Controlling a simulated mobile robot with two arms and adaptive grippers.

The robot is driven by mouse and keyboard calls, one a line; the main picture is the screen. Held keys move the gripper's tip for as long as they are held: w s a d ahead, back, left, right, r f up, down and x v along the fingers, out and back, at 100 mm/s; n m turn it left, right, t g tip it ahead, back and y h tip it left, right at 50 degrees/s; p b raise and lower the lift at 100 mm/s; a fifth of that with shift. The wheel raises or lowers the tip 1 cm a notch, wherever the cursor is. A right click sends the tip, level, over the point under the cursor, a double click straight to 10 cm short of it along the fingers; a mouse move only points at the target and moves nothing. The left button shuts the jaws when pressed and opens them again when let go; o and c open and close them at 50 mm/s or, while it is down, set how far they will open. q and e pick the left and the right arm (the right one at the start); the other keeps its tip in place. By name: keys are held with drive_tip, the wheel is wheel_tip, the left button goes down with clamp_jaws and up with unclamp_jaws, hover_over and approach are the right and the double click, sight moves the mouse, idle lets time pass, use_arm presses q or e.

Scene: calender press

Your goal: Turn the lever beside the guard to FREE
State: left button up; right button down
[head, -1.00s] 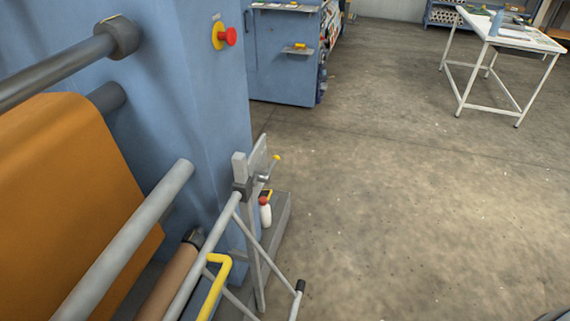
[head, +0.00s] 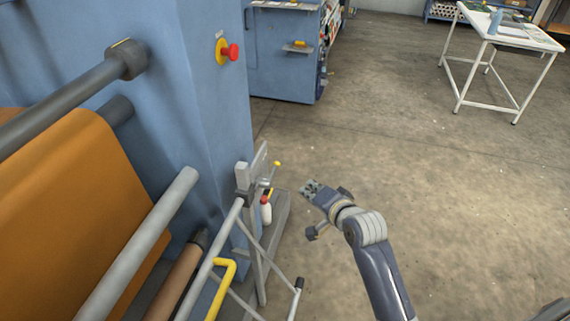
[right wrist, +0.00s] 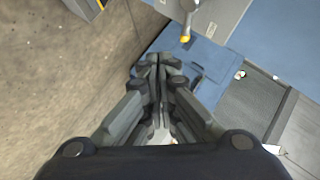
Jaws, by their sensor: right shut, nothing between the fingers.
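The lever (head: 270,174) is a short grey handle with a yellow tip, on the grey post beside the guard (head: 215,255), a frame of grey tubes. In the right wrist view the lever's yellow tip (right wrist: 185,39) shows at the top, ahead of the fingertips and apart from them. My right gripper (head: 308,190) is to the right of the lever in the head view, not touching it. In the right wrist view its fingers (right wrist: 158,62) are closed together and empty. Any FREE marking is too small to read. My left gripper is out of view.
A blue press body (head: 190,100) with a red stop button (head: 234,52) stands behind the guard. A white and red bottle (head: 266,210) sits near the post's foot. A white table (head: 520,38) stands far right. The floor between is clear.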

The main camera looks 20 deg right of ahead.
drive_tip(key=shift+m+t, duration=0.3)
drive_tip(key=shift+t, duration=0.1)
wheel_tip(320, 180, up, 5)
drive_tip(key=shift+f, duration=0.15)
drive_tip(key=shift+w, duration=0.1)
drive_tip(key=a+f+p+x, duration=0.1)
drive_tip(key=a+x, duration=0.1)
drive_tip(key=x, duration=1)
drive_tip(key=shift+a+f, duration=0.2)
drive_tip(key=shift+f, duration=0.1)
